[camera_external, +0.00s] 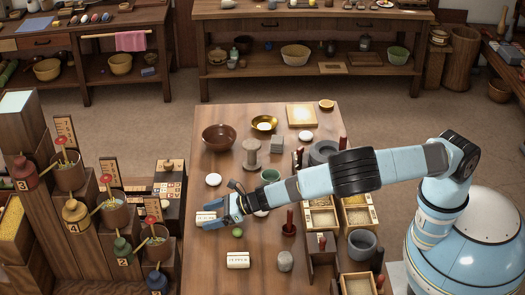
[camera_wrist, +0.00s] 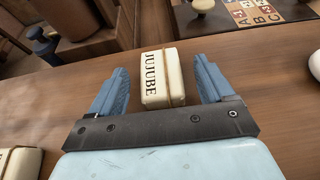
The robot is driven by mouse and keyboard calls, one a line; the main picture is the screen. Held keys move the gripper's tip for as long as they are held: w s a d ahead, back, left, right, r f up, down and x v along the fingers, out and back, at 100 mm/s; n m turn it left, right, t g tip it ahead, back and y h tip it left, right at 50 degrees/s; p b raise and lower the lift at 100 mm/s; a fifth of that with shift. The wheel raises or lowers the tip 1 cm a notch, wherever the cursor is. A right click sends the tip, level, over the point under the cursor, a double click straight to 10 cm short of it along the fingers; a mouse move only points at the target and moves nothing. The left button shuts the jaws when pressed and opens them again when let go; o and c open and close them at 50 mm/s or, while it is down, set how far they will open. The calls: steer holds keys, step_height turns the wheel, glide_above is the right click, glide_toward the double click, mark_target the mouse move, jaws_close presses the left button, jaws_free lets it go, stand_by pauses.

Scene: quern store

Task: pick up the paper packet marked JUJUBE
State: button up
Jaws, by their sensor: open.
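The cream paper packet marked JUJUBE (camera_wrist: 162,80) lies on the wooden table between the two blue fingers of my gripper (camera_wrist: 161,66) in the wrist view. The fingers are open, with a visible gap on each side of the packet. In the external view my gripper (camera_external: 214,218) is low at the table's left edge, and the packet (camera_external: 205,215) shows partly between its fingers. A second, similar pale packet (camera_external: 238,260) lies nearer the front of the table; part of it shows at the wrist view's lower left (camera_wrist: 18,162).
A green ball (camera_external: 238,232) and a white disc (camera_external: 213,180) lie near my gripper. A brown bowl (camera_external: 219,136) and a wooden spool (camera_external: 251,155) stand farther back. Divided grain trays (camera_external: 308,201) are on the right. A stepped stand with pots (camera_external: 68,177) is left of the table.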

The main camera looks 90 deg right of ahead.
steer(key=shift+x, duration=1)
steer(key=c, duration=1)
